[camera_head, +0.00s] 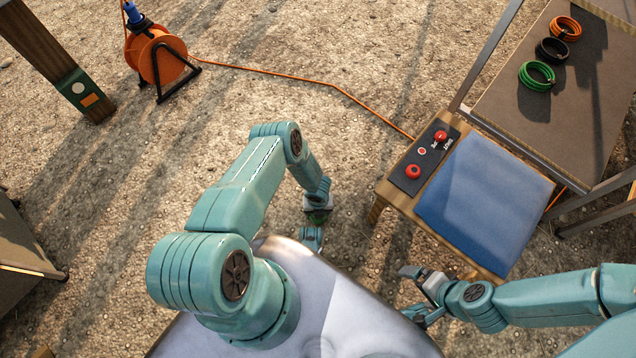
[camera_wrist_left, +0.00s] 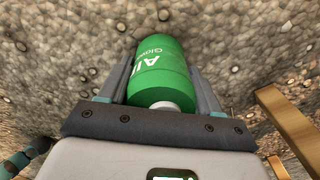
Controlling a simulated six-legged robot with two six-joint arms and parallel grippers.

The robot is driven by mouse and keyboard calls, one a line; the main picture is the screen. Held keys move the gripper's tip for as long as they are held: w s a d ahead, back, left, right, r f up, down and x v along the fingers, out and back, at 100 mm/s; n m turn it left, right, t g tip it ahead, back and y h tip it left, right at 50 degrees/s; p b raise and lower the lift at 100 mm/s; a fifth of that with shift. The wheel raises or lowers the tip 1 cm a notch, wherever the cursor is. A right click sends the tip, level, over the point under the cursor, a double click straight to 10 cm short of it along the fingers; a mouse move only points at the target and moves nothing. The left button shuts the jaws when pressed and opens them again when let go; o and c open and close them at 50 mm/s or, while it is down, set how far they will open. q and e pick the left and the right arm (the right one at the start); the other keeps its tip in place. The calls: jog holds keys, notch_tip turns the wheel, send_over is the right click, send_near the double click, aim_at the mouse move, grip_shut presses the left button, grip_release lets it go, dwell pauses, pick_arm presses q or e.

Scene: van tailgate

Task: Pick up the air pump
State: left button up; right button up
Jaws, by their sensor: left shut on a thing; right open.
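My left gripper (camera_wrist_left: 158,85) is shut on a green cylinder (camera_wrist_left: 160,68) with white lettering that begins "Al" or "Ai" and a pale round end toward the palm. The fingers lie along both sides of it. In the head view the left gripper (camera_head: 316,222) is low over the gravel, left of the small wooden table, and mostly hides the cylinder. I cannot tell from the lettering whether this is the air pump; no other pump is clear. My right gripper (camera_head: 422,292) is open and empty in front of the table's near edge.
The small wooden table (camera_head: 392,197) carries a blue pad (camera_head: 485,200) and a black panel (camera_head: 420,165) with red buttons. Behind it, several coiled hoses (camera_head: 537,76) lie on the tailgate bed (camera_head: 500,105). An orange cable reel (camera_head: 160,60) stands far left, its cable crossing open gravel.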

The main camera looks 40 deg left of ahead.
pick_arm(q)
notch_tip(320, 180, up, 11)
jog(key=p, duration=0.6)
jog(key=shift+f, duration=0.2)
notch_tip(320, 180, up, 27)
jog(key=p, duration=1.4)
jog(key=shift+p, duration=0.35)
jog(key=w+d+b, duration=1.3)
jog(key=w+d, duration=0.5)
jog(key=d, duration=0.2)
jog(key=shift+w, duration=0.3)
